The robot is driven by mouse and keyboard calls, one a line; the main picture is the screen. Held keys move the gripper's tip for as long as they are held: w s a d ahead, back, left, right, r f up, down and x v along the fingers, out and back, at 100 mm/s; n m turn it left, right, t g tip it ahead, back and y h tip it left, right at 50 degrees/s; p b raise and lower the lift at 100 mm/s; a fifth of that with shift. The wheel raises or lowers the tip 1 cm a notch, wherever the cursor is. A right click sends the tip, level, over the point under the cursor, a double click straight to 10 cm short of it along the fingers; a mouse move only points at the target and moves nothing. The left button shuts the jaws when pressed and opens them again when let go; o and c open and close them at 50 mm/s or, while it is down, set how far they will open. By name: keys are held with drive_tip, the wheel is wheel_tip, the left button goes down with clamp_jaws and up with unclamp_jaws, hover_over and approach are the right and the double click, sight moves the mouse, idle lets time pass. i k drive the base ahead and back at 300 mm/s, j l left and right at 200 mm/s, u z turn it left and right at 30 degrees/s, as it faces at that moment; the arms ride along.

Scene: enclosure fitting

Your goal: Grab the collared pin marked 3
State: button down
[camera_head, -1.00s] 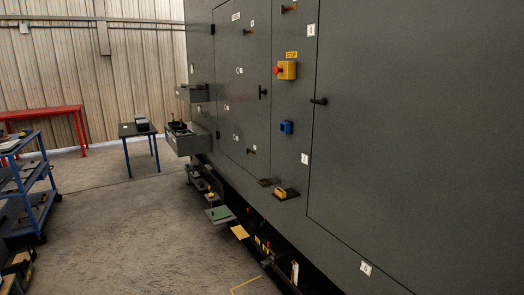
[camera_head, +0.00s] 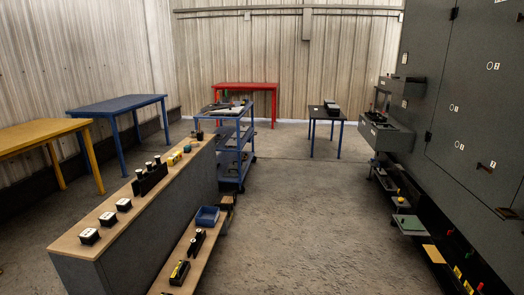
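I cannot make out a collared pin marked 3 in this view. A dark peg (camera_head: 486,167) sticks out of the grey enclosure (camera_head: 450,60) at the right, beside a small label too small to read. Upright dark pieces with pale tops stand in a black block (camera_head: 150,180) on the wood-topped counter at the left; I cannot tell whether they are pins. My gripper is not in view.
The counter (camera_head: 90,240) has a lower shelf with a blue bin (camera_head: 207,216). A blue cart (camera_head: 230,150) stands behind it. Yellow (camera_head: 35,135), blue (camera_head: 115,104), red (camera_head: 245,84) and dark (camera_head: 326,113) tables stand farther back. Open floor (camera_head: 310,220) lies between counter and enclosure.

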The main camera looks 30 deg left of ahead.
sight(149, 165)
drive_tip(key=i+j+u, duration=0.15)
drive_tip(key=u, duration=0.25)
drive_tip(key=i+u, duration=0.25)
drive_tip(key=u, duration=0.2)
drive_tip(key=i+u, duration=0.2)
drive_tip(key=u, duration=0.2)
drive_tip(key=i+u, duration=0.25)
drive_tip(key=u, duration=0.2)
drive_tip(key=i+l+u, duration=0.15)
drive_tip(key=u, duration=0.25)
drive_tip(key=i+l+u, duration=0.15)
drive_tip(key=i+l, duration=0.15)
drive_tip(key=i+l+u, duration=0.15)
drive_tip(key=l, duration=0.25)
drive_tip(key=i+l+u, duration=0.15)
drive_tip(key=i+l, duration=0.2)
drive_tip(key=i+l+u, duration=0.15)
drive_tip(key=l, duration=0.3)
drive_tip(key=i+l+u, duration=0.2)
drive_tip(key=l, duration=0.25)
drive_tip(key=i+l, duration=0.2)
drive_tip(key=l, duration=0.15)
drive_tip(key=i+l, duration=0.2)
drive_tip(key=l, duration=0.15)
